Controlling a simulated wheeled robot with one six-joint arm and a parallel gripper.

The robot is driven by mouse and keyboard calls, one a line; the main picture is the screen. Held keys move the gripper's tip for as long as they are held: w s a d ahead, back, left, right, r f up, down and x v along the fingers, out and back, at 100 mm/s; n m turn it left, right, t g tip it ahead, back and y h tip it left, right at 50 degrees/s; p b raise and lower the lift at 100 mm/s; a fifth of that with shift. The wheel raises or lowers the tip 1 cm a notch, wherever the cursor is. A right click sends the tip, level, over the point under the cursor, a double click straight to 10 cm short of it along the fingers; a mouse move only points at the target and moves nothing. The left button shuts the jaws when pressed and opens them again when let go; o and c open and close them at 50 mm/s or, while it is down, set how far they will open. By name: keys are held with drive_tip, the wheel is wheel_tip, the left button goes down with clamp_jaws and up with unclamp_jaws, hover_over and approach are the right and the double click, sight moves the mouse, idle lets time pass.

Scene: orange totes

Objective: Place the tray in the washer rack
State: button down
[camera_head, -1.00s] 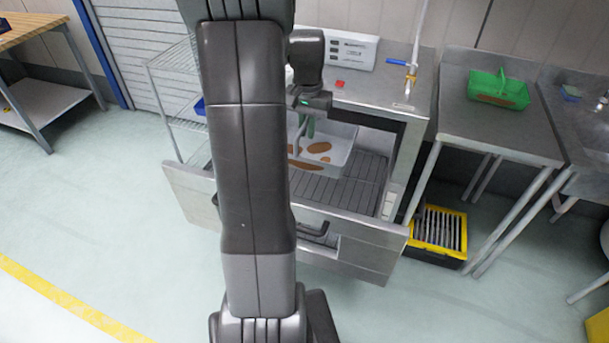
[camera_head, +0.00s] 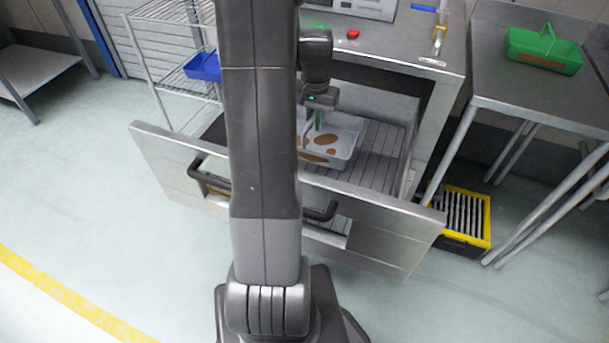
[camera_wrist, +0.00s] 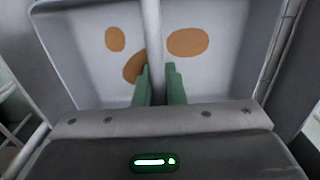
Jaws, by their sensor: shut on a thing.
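The tray (camera_head: 348,146) is light grey with brown stains and a bar handle across it. It is partly hidden by my arm in the head view, and also shows in the wrist view (camera_wrist: 215,75). My gripper (camera_head: 318,122) is shut on the tray's handle; its green fingers (camera_wrist: 160,88) sit on either side of the bar in the wrist view. The washer rack (camera_head: 385,150) is a slatted surface inside the pulled-out washer drawer. The tray is over the rack's left and middle part; I cannot tell whether it touches the slats.
The drawer front (camera_head: 385,225) with a dark handle stands open toward me. The washer's steel top (camera_head: 400,40) overhangs the back. A green basket (camera_head: 543,50) is on the right table, a yellow-black crate (camera_head: 468,215) on the floor. A wire shelf (camera_head: 150,55) stands left.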

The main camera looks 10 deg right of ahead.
wheel_tip(320, 180, down, 12)
drive_tip(key=shift+b, duration=0.95)
drive_tip(key=shift+f, duration=0.2)
drive_tip(key=c, duration=1.5)
unclamp_jaws()
drive_tip(key=shift+r, duration=0.1)
wheel_tip(320, 180, up, 12)
drive_tip(key=shift+r+p, duration=0.1)
drive_tip(key=shift+p, duration=0.7)
